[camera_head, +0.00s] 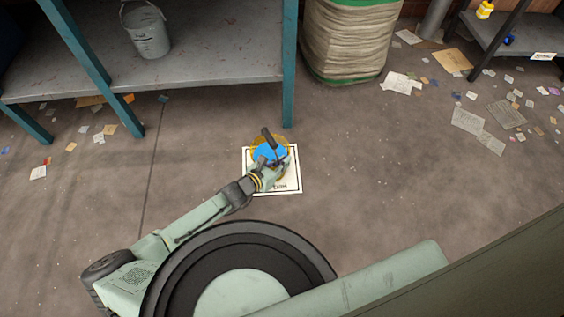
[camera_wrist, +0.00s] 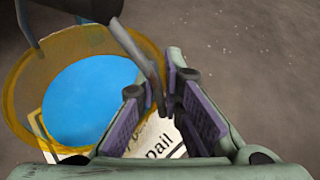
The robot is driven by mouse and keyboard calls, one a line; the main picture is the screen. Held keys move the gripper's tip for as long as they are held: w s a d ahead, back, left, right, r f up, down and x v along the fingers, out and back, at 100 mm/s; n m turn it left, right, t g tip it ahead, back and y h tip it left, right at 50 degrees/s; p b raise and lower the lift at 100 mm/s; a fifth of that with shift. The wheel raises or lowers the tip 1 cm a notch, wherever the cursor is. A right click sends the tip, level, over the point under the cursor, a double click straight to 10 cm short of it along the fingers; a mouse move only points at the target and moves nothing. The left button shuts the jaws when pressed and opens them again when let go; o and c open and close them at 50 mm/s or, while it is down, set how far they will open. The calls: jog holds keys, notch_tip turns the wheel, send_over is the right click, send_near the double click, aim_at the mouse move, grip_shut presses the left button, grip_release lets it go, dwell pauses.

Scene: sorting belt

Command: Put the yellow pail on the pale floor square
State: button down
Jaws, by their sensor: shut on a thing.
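The yellow pail (camera_head: 256,143) is see-through, with a blue round area inside it, and sits over the upper left part of the pale floor square (camera_head: 291,184). In the wrist view the pail (camera_wrist: 22,88) fills the left side, and part of the square with the word "pail" (camera_wrist: 158,146) shows below it. My gripper (camera_head: 275,162) is shut on the pail's dark handle, which rises between the fingers (camera_wrist: 165,100) in the wrist view. I cannot tell whether the pail's base touches the square; the arm and gripper hide part of both.
A grey bucket (camera_head: 147,36) stands on a shelf with teal legs (camera_head: 210,68) at the upper left. A large bound sack (camera_head: 348,38) stands behind. A dark shelf (camera_head: 520,42) is at the upper right. Paper scraps litter the floor; floor right of the square is mostly clear.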

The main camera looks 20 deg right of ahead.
jog(key=shift+r, duration=0.1)
jog(key=c, duration=1.7)
grip_release()
jog(key=shift+f, duration=0.2)
jog(key=shift+s+a+r, duration=0.1)
jog(key=shift+a+r, duration=0.15)
jog(key=shift+r, duration=0.05)
jog(key=p+v, duration=0.2)
jog(key=v, duration=0.9)
jog(key=shift+s+a, duration=0.15)
jog(key=shift+s, duration=0.05)
